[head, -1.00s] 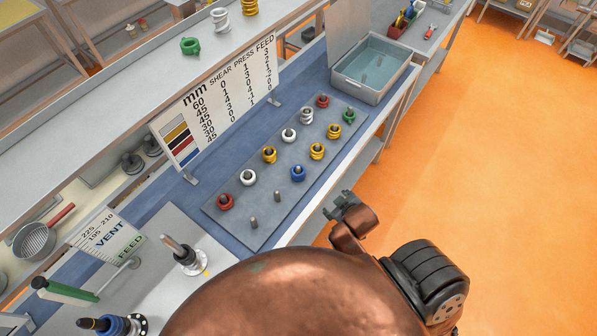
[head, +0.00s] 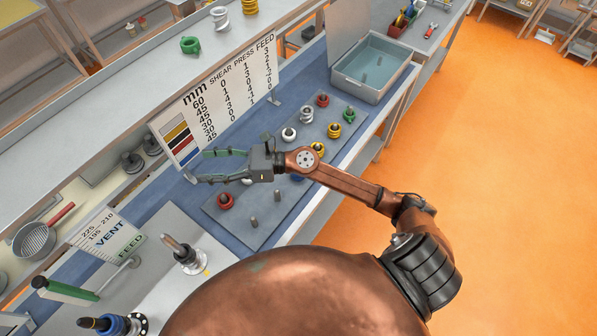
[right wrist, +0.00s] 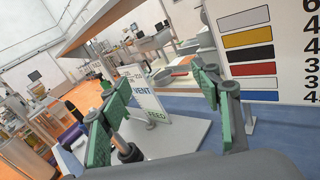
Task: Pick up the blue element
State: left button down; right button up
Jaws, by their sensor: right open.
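The blue element (head: 297,178) stands on a peg of the grey peg plate (head: 232,226). In the head view my right arm covers most of it, and only a small blue part shows below the arm. My right gripper (head: 202,166) is open and empty, above the plate's left side and pointing left towards the chart board. The blue element lies behind its fingers, under the forearm. In the right wrist view the gripper's green-padded fingers (right wrist: 160,85) are spread apart with nothing between them touching. My left gripper is not in view.
Red (head: 225,201), white (head: 289,134), yellow (head: 334,130) and green (head: 348,115) elements stand on the plate. Two bare pegs (head: 252,222) are at its near end. The chart board (head: 225,100) stands behind. A grey bin (head: 372,70) is at the far end.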

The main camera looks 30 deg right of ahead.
jog(key=s+d+f+n+g+h, duration=0.1)
jog(key=d+f+n+g+h, duration=0.3)
jog(key=f, duration=0.4)
jog(key=d+f+n+g+h, duration=0.3)
jog(key=d+f+n+h, duration=0.1)
jog(key=f+n, duration=0.3)
jog(key=d+f+h, duration=0.1)
jog(key=d+h, duration=0.1)
jog(key=d, duration=0.4)
jog(key=w+d+f+n+g+h, duration=0.1)
jog(key=d+h, duration=0.2)
jog(key=d, duration=0.4)
jog(key=d+f+n+h, duration=0.1)
jog(key=d+h, duration=0.1)
jog(key=d, duration=0.4)
jog(key=shift+w+d+h, duration=0.15)
jog(key=shift+d+h, duration=0.15)
jog(key=shift+d, duration=0.05)
jog(key=shift+d+f, duration=0.2)
jog(key=shift+f, duration=0.6)
notch_tip(320, 180, down, 5)
jog(key=shift+f+p, duration=0.1)
jog(key=shift+p, duration=1.05)
jog(key=shift+f, duration=0.35)
jog(key=c, duration=1.4)
